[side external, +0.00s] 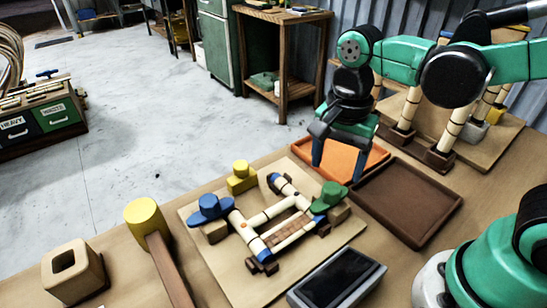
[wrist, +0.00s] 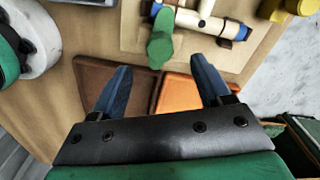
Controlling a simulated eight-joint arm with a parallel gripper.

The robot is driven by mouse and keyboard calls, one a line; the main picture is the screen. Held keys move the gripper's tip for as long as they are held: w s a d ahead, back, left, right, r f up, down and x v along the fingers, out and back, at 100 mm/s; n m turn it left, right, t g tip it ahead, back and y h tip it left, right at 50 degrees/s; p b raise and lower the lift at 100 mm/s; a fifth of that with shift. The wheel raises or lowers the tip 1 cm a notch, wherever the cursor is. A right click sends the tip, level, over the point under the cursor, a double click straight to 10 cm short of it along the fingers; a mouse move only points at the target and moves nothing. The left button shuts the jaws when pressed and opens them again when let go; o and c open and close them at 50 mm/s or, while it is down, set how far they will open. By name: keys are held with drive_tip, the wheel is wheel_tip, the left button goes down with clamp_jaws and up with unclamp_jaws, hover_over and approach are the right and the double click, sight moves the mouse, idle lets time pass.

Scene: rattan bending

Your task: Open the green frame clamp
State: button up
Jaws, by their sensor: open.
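The green frame clamp (side external: 328,197) sits at the right corner of a light wooden frame (side external: 290,225) on a flat board (side external: 200,248). It also shows in the wrist view (wrist: 161,42), just beyond my fingertips and roughly midway between them. My gripper (side external: 337,172) is open and empty, with its blue fingers pointing down over the trays behind the clamp. The wrist view shows the two fingers (wrist: 160,66) spread wide, apart from the clamp. A blue clamp (side external: 210,208) and a yellow clamp (side external: 241,178) sit at other parts of the frame.
An orange tray (side external: 355,157) and a brown tray (side external: 408,200) lie beside the board. A grey box with a dark top (side external: 335,278) stands in front. A yellow-headed mallet (side external: 146,217) and a holed wooden block (side external: 72,270) are at left. Jointed wooden legs (side external: 450,128) stand at back right.

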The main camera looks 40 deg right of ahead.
sight(332, 187)
drive_tip(key=shift+f, duration=2.6)
clamp_jaws()
